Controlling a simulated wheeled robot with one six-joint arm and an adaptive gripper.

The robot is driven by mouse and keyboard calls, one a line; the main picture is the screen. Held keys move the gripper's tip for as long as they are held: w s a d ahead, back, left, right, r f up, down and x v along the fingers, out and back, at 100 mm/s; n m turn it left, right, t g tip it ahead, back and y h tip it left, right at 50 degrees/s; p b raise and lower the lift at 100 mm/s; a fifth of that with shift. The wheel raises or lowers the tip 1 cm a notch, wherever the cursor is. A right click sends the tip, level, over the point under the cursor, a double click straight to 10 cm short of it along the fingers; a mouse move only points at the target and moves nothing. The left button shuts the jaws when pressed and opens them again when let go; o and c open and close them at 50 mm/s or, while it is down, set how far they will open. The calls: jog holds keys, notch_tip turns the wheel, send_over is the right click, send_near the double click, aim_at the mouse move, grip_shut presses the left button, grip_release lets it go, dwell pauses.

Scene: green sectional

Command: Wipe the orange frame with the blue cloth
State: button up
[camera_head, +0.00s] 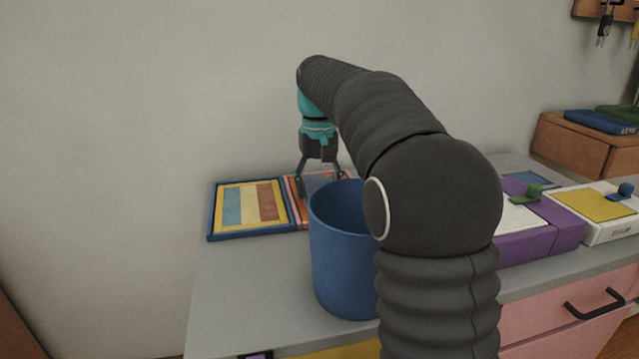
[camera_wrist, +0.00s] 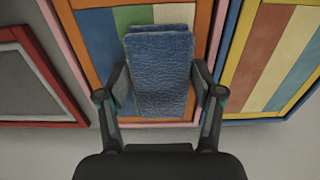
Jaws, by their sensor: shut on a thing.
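My gripper (camera_head: 319,188) points down at the orange frame (camera_head: 296,200), behind the blue bin. In the wrist view the gripper (camera_wrist: 160,98) is shut on the blue cloth (camera_wrist: 160,72), a folded, textured piece between its fingers. The cloth lies over the middle of the orange frame (camera_wrist: 203,25), which has a striped inside and a pink outer edge. I cannot tell whether the cloth touches the frame.
A blue bin (camera_head: 338,262) stands close in front of the gripper. A blue frame with striped panel (camera_head: 216,222) lies left of the orange one. A red frame (camera_wrist: 52,72) lies on its other side. Purple (camera_head: 560,238) and white boxes stand at right. The grey counter's front left (camera_head: 250,300) is clear.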

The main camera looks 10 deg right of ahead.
aim_at(315, 180)
jog(key=shift+w+r+p, duration=0.1)
jog(key=shift+w+p, duration=0.35)
jog(key=shift+w, duration=0.2)
jog(key=shift+w+f, duration=0.2)
jog(key=shift+w, duration=0.8)
jog(key=shift+s+b, duration=0.7)
jog(key=shift+s, duration=0.4)
jog(key=shift+r, duration=0.1)
jog(key=shift+r+p, duration=0.6)
jog(key=shift+r, duration=3.95)
